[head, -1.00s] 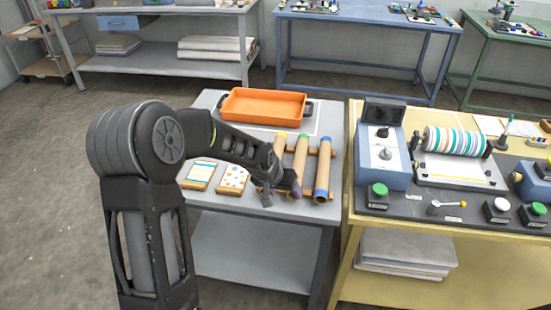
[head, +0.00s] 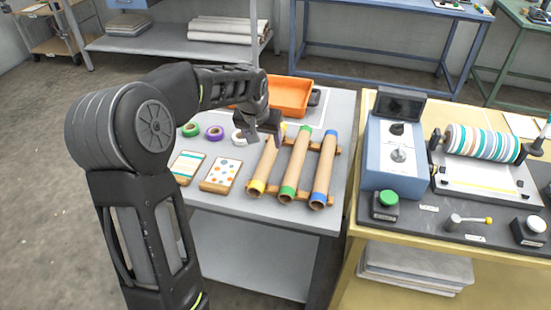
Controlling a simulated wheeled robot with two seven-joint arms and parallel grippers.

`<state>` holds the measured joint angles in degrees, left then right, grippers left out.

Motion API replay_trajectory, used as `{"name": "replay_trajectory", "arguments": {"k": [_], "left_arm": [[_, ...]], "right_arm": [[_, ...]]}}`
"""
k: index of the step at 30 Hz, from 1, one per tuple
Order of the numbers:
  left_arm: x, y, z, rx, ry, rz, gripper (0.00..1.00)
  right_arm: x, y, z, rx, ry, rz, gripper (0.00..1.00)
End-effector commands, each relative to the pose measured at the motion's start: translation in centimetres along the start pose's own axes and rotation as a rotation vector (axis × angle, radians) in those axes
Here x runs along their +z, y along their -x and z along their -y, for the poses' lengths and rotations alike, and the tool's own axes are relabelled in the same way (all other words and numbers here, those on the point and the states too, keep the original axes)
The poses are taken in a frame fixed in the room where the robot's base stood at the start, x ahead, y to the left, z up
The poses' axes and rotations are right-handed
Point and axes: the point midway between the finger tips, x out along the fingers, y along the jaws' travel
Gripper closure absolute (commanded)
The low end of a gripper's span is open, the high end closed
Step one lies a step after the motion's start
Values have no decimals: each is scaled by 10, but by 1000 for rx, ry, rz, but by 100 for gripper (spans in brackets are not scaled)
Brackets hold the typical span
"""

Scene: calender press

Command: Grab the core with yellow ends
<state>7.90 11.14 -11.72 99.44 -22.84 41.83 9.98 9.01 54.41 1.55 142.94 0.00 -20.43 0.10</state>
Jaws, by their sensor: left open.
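Three cardboard cores lie side by side on a wooden rack on the grey table. The core with yellow ends (head: 264,168) is the leftmost; its near yellow end shows clearly, and its far end is partly hidden by my gripper. The core with green ends (head: 297,163) is in the middle, and the core with blue ends (head: 325,170) is on the right. My left gripper (head: 262,138) is open and empty, above the far end of the yellow-ended core. I cannot tell whether it touches the core. My right gripper is out of view.
An orange tray (head: 290,96) stands behind the cores, partly behind my arm. Tape rolls, including a purple one (head: 214,133), and two patterned cards (head: 220,175) lie left of the cores. A yellow table (head: 365,215) with a roller press (head: 480,142) stands at right.

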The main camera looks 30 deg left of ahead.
Motion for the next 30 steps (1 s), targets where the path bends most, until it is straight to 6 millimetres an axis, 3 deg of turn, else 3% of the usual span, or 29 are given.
{"name": "replay_trajectory", "arguments": {"k": [3, 14, 22, 30], "left_arm": [[6, -14, 0, 0, 0, -1, 36], [5, -13, 0, 1, 0, 0, 36], [5, -36, 0, 1, 0, 2, 36], [5, -38, 0, 1, 0, -1, 36]], "right_arm": [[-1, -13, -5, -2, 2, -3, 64], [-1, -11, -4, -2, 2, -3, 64], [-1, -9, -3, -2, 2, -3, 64], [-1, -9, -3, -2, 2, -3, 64]]}}
